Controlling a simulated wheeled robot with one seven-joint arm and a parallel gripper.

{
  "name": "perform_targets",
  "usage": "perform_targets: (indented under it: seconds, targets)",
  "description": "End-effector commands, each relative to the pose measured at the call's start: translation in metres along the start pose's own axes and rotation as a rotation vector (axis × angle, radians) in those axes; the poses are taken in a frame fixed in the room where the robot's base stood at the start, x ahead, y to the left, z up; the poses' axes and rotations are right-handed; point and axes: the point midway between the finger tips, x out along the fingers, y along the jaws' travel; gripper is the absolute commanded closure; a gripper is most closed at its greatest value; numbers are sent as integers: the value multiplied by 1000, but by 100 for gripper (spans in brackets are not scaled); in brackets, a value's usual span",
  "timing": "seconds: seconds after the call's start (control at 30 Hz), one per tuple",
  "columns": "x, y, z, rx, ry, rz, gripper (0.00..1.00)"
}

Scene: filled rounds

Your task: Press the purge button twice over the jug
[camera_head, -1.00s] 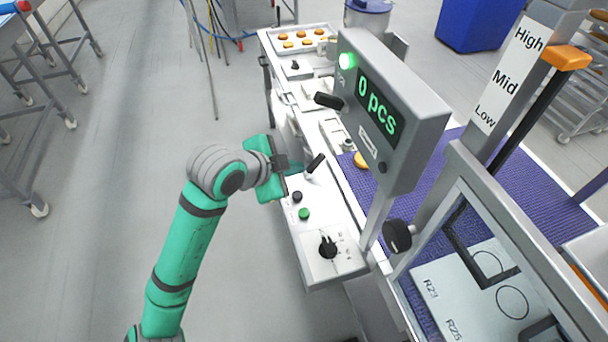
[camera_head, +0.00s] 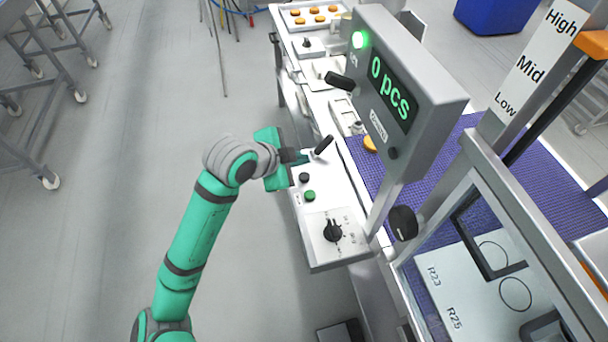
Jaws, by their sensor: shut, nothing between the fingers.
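My gripper (camera_head: 300,158) is shut and empty, at the left edge of the white control panel, beside a black lever (camera_head: 323,145). Just below it in the picture, a black button (camera_head: 304,178) and a green button (camera_head: 310,196) sit on the panel (camera_head: 322,258). I cannot read a label that tells which one is the purge button. I see no gap or contact clearly between my fingers and the panel. I cannot make out a jug in this view.
A display (camera_head: 390,90) reading "0 pcs" with a green lamp stands right of my gripper. A black dial (camera_head: 332,231) is on the panel. A purple belt (camera_head: 440,165) runs behind. A second lever (camera_head: 341,80) is farther back.

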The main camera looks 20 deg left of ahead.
Motion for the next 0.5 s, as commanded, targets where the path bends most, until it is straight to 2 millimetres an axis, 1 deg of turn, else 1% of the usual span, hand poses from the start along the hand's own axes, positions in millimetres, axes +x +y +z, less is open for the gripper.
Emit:
perform_targets:
  seconds: [0.03, 0.2, 0.33, 0.5]
  targets:
    - [4, 4, 4, -4, 0, 1, 100]
    - [17, 13, 13, -5, 2, 0, 100]
    - [24, 18, 17, -2, 2, 0, 100]
    - [28, 20, 20, -1, 0, -1, 100]
